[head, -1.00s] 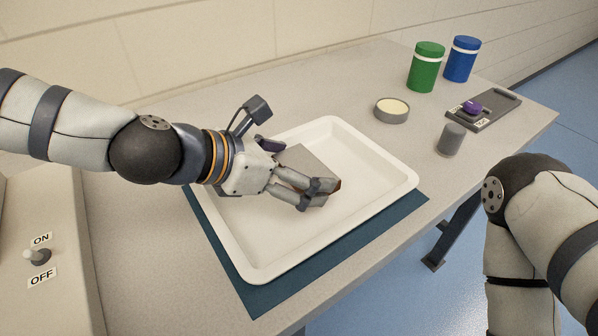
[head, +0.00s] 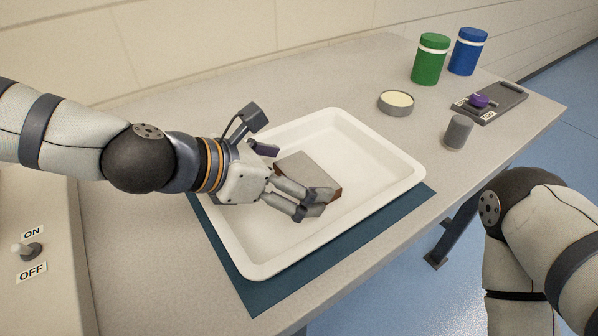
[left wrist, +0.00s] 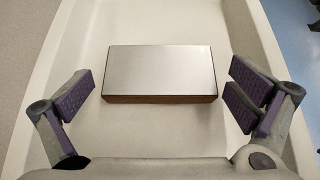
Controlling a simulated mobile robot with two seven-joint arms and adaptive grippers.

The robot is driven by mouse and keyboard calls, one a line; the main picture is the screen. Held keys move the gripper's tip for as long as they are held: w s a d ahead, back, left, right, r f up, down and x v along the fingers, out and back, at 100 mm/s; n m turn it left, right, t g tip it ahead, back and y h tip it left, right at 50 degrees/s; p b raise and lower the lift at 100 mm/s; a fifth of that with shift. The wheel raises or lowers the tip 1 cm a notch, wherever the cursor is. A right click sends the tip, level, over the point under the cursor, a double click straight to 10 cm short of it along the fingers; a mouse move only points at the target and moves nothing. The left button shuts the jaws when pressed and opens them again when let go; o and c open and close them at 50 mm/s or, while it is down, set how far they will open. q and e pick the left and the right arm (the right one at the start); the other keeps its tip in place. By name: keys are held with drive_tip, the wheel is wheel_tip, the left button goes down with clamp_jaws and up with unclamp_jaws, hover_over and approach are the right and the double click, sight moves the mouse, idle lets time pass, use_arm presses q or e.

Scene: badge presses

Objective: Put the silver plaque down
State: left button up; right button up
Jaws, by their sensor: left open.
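The silver plaque (head: 306,172) lies in the white tray (head: 262,262), partly behind my left gripper in the head view. In the left wrist view the plaque (left wrist: 162,71) shows a plain silver top face and a brown front edge, and it appears to rest flat on the tray floor. My left gripper (head: 312,198) is over the tray at the plaque. In the left wrist view its purple-padded fingers (left wrist: 162,97) are spread wide, with a clear gap on both sides of the plaque. My right gripper is out of view.
The tray sits on a dark teal mat (head: 268,295). To the right are a round tin (head: 396,103), a grey cylinder (head: 458,132), a dark press plate with a purple knob (head: 479,101), and green (head: 430,60) and blue (head: 467,52) jars. An ON/OFF switch (head: 27,250) is at lower left.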

use_arm(q)
drive_tip(key=p+v, duration=0.3)
drive_tip(key=v, duration=0.8)
drive_tip(key=shift+r, duration=0.1)
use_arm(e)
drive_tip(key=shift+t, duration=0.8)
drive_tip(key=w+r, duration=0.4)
